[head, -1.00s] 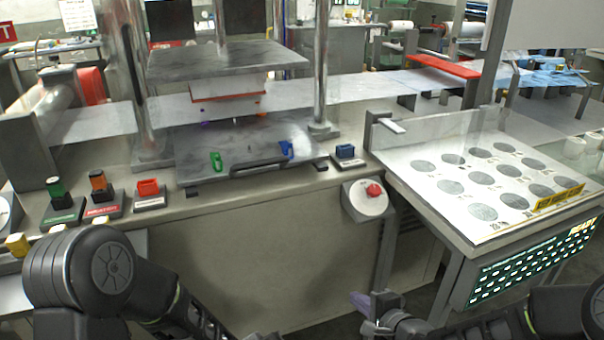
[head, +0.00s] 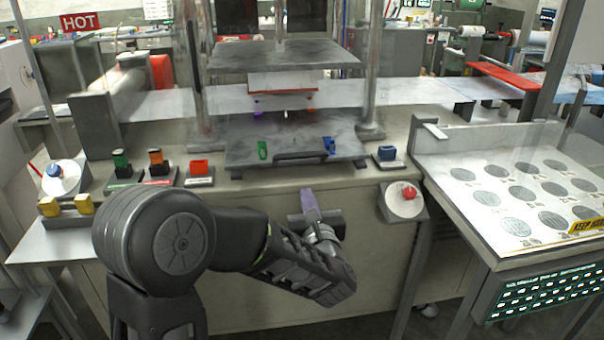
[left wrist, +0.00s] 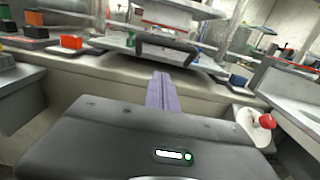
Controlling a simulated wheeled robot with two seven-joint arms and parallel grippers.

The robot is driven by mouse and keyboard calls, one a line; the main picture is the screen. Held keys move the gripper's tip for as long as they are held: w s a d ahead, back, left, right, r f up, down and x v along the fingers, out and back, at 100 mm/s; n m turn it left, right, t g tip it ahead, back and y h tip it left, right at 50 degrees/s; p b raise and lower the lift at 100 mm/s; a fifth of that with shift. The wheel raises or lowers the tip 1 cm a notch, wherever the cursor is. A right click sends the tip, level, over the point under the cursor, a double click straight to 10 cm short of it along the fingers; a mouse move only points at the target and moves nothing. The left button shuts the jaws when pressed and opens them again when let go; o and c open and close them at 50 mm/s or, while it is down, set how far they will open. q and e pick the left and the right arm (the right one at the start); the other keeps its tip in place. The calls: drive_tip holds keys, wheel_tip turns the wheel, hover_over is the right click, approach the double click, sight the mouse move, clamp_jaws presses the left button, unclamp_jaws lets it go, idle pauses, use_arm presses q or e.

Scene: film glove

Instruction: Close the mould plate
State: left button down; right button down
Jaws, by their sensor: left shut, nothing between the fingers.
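The mould plate (head: 237,149) is a dark grey slab lying low in the press, with a black handle (head: 302,157) along its front edge. A green clip (head: 263,150) and a blue clip (head: 329,146) stand on it. The plate also shows at the top of the left wrist view (left wrist: 118,44), with its handle (left wrist: 168,46). My left gripper (head: 308,196) is shut and empty, its purple fingers pointing up at the plate's front from below and apart from the handle. My right gripper is not in view.
Above the plate hangs the upper platen (head: 285,53), between two steel columns. Green, orange and red buttons (head: 199,167) line the ledge at left. A blue button (head: 387,153) and a red stop button (head: 409,192) are at right. A slanted panel with discs (head: 460,208) stands farther right.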

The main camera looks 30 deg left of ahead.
sight(296, 161)
use_arm(q)
drive_tip(key=shift+w+a, duration=0.1)
drive_tip(key=p+x, duration=0.3)
drive_tip(key=x, duration=1)
drive_tip(key=shift+w+a, duration=0.25)
drive_tip(key=shift+w, duration=0.05)
drive_tip(key=shift+f, duration=0.1)
